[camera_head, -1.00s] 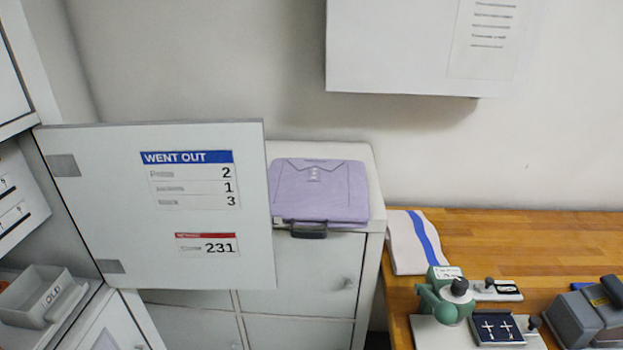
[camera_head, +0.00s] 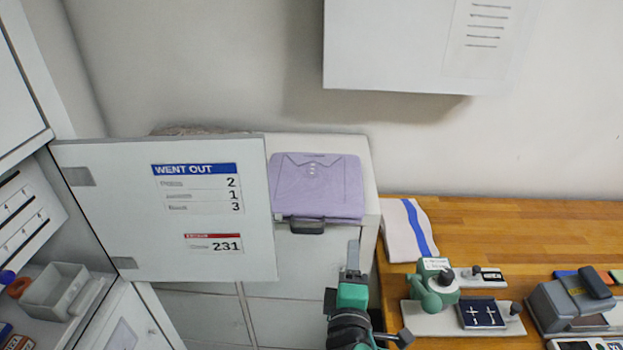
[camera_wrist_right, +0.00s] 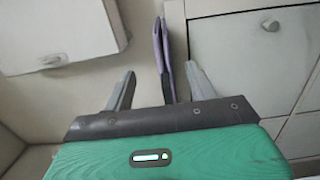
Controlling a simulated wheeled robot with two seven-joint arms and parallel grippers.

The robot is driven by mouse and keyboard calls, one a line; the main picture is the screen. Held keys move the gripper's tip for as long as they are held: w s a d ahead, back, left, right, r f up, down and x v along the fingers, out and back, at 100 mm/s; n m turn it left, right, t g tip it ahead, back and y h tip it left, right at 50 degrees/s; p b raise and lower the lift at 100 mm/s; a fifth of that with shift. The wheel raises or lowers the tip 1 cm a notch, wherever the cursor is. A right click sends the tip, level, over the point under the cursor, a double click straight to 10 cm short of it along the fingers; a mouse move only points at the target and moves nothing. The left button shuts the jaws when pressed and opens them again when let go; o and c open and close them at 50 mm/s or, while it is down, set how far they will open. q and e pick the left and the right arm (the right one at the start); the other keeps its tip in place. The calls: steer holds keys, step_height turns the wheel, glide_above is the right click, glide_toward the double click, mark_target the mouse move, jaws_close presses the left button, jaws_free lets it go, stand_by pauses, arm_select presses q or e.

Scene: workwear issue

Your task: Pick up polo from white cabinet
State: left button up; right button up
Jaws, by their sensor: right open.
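The polo (camera_head: 316,190) is folded, lilac, with a collar and buttons. It lies flat on top of the white cabinet (camera_head: 371,185), near the front edge. A dark handle-like piece (camera_head: 306,227) shows at its front edge. My right gripper (camera_head: 353,248) is below and in front of the polo, to its right, with its fingers pointing toward the cabinet. In the right wrist view my right gripper (camera_wrist_right: 163,85) is open, and the polo (camera_wrist_right: 160,45) shows edge-on ahead, in line with the gap. I cannot tell any contact. My left gripper is out of view.
An open cabinet door (camera_head: 120,210) with a "WENT OUT" sheet stands left of the polo. A grey bin (camera_head: 58,292) sits on a shelf at left. The wooden bench (camera_head: 520,230) at right holds a striped cloth (camera_head: 408,230), a green device (camera_head: 436,287) and a grey machine (camera_head: 572,303).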

steer(key=p, duration=0.2)
glide_toward(354, 220)
steer(key=w, duration=0.4)
steer(key=w+p, duration=0.1)
steer(key=w, duration=0.2)
steer(key=w+p, duration=0.1)
steer(key=shift+w+d+r+p, duration=0.1)
steer(key=shift+w+d+p, duration=0.1)
steer(key=shift+d+p, duration=0.15)
steer(key=shift+w, duration=0.35)
steer(key=c, duration=1.2)
